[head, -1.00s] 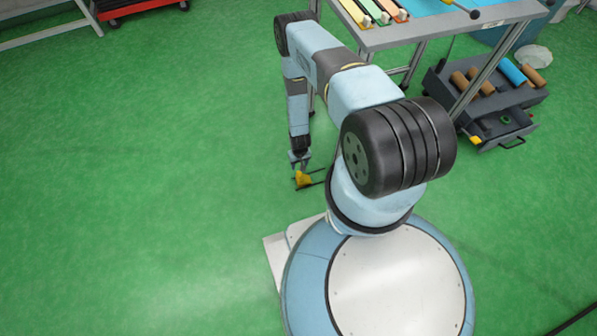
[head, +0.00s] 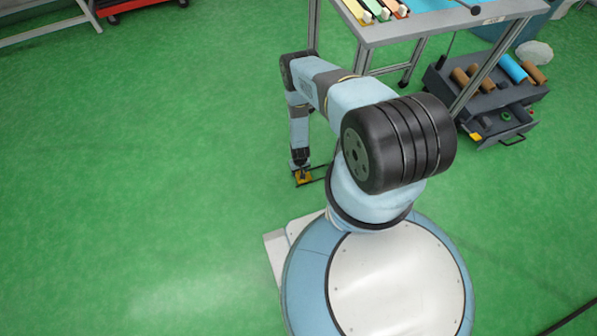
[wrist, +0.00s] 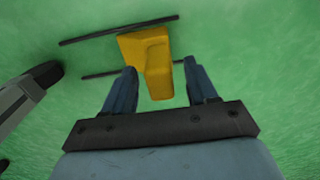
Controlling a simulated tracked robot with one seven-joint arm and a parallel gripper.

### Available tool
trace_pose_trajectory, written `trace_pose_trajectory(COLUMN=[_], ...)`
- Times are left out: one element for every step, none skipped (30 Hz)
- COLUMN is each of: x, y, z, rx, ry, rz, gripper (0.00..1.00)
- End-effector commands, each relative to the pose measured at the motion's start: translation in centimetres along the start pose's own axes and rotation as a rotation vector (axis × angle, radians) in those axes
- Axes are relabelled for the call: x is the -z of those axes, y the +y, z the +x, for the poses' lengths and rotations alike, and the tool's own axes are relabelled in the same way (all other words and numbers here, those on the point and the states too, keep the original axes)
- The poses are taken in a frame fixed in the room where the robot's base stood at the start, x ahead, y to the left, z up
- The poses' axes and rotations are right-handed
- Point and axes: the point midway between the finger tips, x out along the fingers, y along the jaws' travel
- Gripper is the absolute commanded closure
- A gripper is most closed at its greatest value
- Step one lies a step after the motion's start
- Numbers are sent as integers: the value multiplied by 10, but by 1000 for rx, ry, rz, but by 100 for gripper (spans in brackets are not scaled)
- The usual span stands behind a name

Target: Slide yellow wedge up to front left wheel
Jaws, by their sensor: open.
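The yellow wedge (wrist: 150,58) lies on the green floor, and it also shows in the head view (head: 303,178), partly covered by my gripper. My gripper (wrist: 159,68) is open, with one finger on each side of the wedge's narrow near part. Gaps show between the fingers and the wedge. In the head view my gripper (head: 301,170) is low over the wedge. A dark wheel (wrist: 47,73) on a grey leg or frame is at the left edge of the wrist view, apart from the wedge. I cannot tell whether it is the front left wheel.
Two thin dark strips (wrist: 118,29) run beside and behind the wedge. The metal-framed table (head: 400,32) stands behind my arm, with a caster (head: 405,82) below it. A dark box with rolls (head: 485,95) is at right. The floor left of my arm is clear.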

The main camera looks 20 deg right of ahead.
Motion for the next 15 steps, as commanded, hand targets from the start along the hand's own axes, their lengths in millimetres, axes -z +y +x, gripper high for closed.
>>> trace_pose_trajectory(x=[0, 0, 0, 0, 0, 0, 0, 0, 0, 0, 0, 0, 0, 0, 0], y=[0, 0, 0, 0, 0, 0, 0, 0, 0, 0, 0, 0, 0, 0, 0], z=[0, 1, 1, 1, 1, 0, 0, 0, 0, 0, 0, 0, 0, 0, 0], rx=[0, 0, 0, 0, 0, 0, 0, 0, 0, 0, 0, 0, 0, 0, 0], ry=[0, 0, 0, 0, 0, 0, 0, 0, 0, 0, 0, 0, 0, 0, 0], rz=[0, 0, 0, 0, 0, 0, 0, 0, 0, 0, 0, -1, -1, -1, -1], gripper=[43, 43, 43, 43, 43, 43, 43, 44, 48, 51, 54, 58, 61, 64, 67])
